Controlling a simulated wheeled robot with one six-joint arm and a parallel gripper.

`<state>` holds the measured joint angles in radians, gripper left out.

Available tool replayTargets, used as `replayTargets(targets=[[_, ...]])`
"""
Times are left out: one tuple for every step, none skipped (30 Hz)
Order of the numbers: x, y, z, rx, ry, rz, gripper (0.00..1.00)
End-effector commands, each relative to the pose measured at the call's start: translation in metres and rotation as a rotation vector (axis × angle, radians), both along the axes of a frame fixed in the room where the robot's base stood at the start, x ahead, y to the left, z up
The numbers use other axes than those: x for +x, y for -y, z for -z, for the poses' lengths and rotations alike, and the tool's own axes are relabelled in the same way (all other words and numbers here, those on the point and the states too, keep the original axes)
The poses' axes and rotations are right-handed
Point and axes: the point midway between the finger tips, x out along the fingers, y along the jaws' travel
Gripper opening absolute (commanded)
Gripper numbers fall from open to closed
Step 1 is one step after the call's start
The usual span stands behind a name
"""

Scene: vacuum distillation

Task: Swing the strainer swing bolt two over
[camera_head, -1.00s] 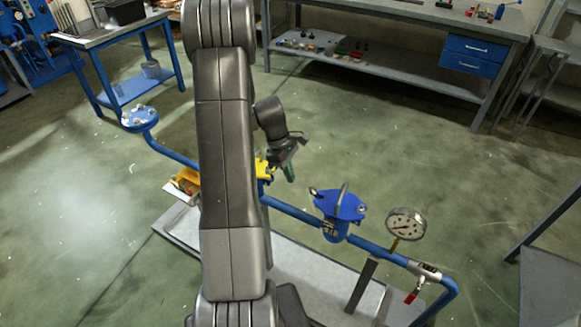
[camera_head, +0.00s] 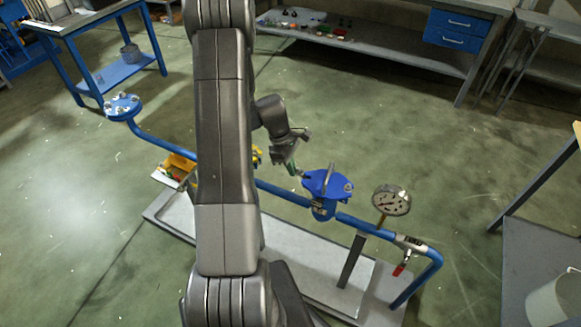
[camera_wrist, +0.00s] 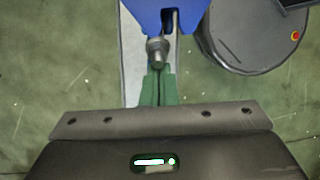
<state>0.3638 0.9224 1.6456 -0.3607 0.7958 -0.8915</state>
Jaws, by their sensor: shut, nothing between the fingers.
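The blue strainer (camera_head: 323,208) sits on the blue pipe, with a flat blue lid (camera_head: 335,188) and a grey bar standing on top. In the wrist view, the lid edge (camera_wrist: 148,14) has a slot. A grey metal swing bolt (camera_wrist: 157,50) with a thick rounded nut lies at that slot, its shank running toward it. I cannot tell which numbered bolt it is. My gripper (camera_head: 294,169) is at the strainer's left side. Its green fingers (camera_wrist: 158,88) are shut and empty, tips right at the nut; I cannot tell whether they touch.
A pressure gauge (camera_head: 391,201) stands right of the strainer, and a red-handled valve (camera_head: 401,268) is farther right. A blue flange (camera_head: 122,107) ends the pipe at left. The grey base plate (camera_head: 300,262) lies beneath. A workbench (camera_head: 390,62) stands behind, with open floor between.

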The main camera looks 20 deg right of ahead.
Motion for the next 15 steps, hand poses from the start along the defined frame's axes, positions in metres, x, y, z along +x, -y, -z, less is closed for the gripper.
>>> replayTargets(targets=[[0.0,0.0002,-0.0003,0.001,0.001,0.0,0.0],[-0.0001,0.0002,-0.0006,0.002,0.004,0.001,0.0],[-0.0003,0.0005,-0.0011,0.005,0.006,0.001,0.0],[-0.0005,0.0008,-0.0015,0.008,0.011,0.001,0.0],[-0.0007,0.0011,-0.0021,0.011,0.015,0.001,0.0],[-0.0013,0.0016,-0.003,0.018,0.023,0.002,0.0],[-0.0018,0.0019,-0.0035,0.024,0.029,0.002,0.0],[-0.0021,0.0021,-0.0037,0.029,0.034,0.003,0.0],[-0.0022,0.0022,-0.0037,0.033,0.038,0.002,0.0],[-0.0022,0.0022,-0.0036,0.034,0.041,0.001,0.0],[-0.0022,0.0023,-0.0039,0.037,0.044,0.001,0.0],[-0.0023,0.0024,-0.0041,0.041,0.049,0.001,0.0],[-0.0025,0.0024,-0.0044,0.043,0.052,0.001,0.0],[-0.0026,0.0026,-0.0046,0.046,0.055,0.002,0.0],[-0.0028,0.0028,-0.0051,0.05,0.059,0.001,0.0]])
